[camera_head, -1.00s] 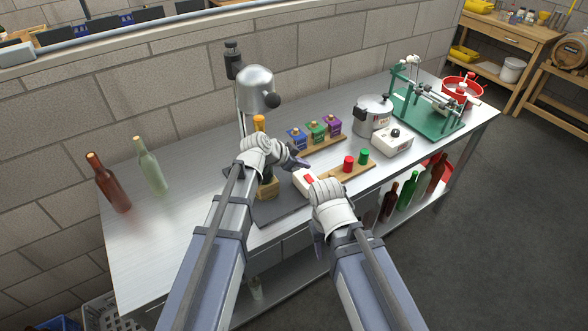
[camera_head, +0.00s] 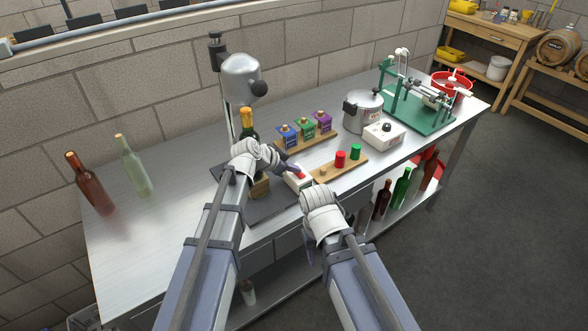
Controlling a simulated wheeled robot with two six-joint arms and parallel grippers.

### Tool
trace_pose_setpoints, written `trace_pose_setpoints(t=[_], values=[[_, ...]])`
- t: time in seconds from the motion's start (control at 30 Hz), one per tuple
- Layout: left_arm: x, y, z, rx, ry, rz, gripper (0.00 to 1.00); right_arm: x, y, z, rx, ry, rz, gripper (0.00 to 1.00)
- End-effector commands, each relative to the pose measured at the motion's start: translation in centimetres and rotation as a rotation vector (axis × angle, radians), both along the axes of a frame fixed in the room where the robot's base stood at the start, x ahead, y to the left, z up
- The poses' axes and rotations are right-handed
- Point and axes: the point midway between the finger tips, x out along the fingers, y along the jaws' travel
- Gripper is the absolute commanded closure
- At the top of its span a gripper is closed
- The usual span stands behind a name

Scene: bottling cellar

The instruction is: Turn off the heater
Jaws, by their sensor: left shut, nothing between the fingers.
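A metal dome-headed device (camera_head: 240,78) on a post, likely the heater, stands over a dark bottle with a gold top (camera_head: 247,122) on a dark base plate (camera_head: 272,208). A small white box (camera_head: 293,184) with a red switch (camera_head: 299,174) sits at the plate's right edge. My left gripper (camera_head: 290,168) is shut and empty, its purple fingertips at the red switch; I cannot tell whether they touch it. My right gripper (camera_head: 309,250) is low, in front of the table's front edge; its fingers are mostly hidden behind its own wrist.
A wooden strip holds a red cap (camera_head: 340,159) and a green cap (camera_head: 356,152). Behind are three coloured boxes (camera_head: 304,130), a steel pot (camera_head: 363,110), a white box with a black knob (camera_head: 385,134) and a green machine (camera_head: 420,108). Two bottles (camera_head: 90,184) stand left.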

Motion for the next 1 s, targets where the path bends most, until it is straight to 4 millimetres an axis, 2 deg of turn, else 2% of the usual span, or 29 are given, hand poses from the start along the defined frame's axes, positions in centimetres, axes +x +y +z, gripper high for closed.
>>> trace_pose_setpoints(t=[0.57,1.0], values=[[-1.5,-0.8,0.1,0.008,0.006,-0.006,1.00,0.0,0.0,0.3,0.000,0.000,0.000,0.50],[-1.4,-0.9,0.4,0.004,0.003,-0.002,1.00,0.0,0.0,0.5,0.000,0.000,0.000,0.50]])
